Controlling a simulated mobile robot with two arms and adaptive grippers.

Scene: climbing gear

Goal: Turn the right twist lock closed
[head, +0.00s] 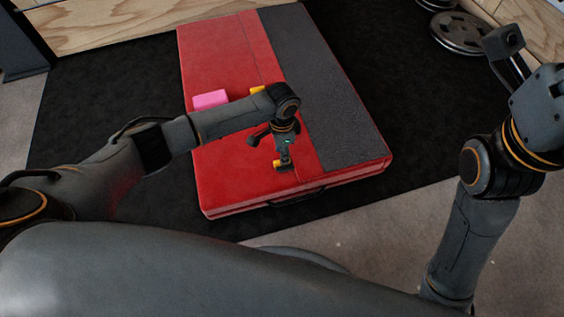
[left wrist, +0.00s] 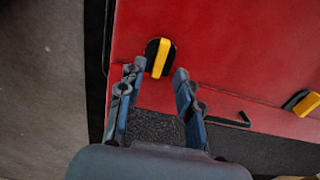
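A large red pad (head: 235,180) with a grey strip lies on the black mat. The nearer twist lock (head: 284,163), a yellow bar on a black oval base, is partly hidden by my left gripper (head: 283,155) in the head view. In the left wrist view this lock (left wrist: 160,57) lies just beyond the tips of my left gripper (left wrist: 160,72). The fingers are open, one to each side of its lower end, with no clear contact. The farther lock (head: 257,90) also shows in the left wrist view (left wrist: 306,103), its bar slanted. My right gripper is out of view.
A pink block (head: 210,99) lies on the pad beside my left forearm. A black handle (head: 300,196) is on the pad's near edge. Weight plates (head: 460,33) lie at the back right. The black mat (head: 100,100) is clear left of the pad.

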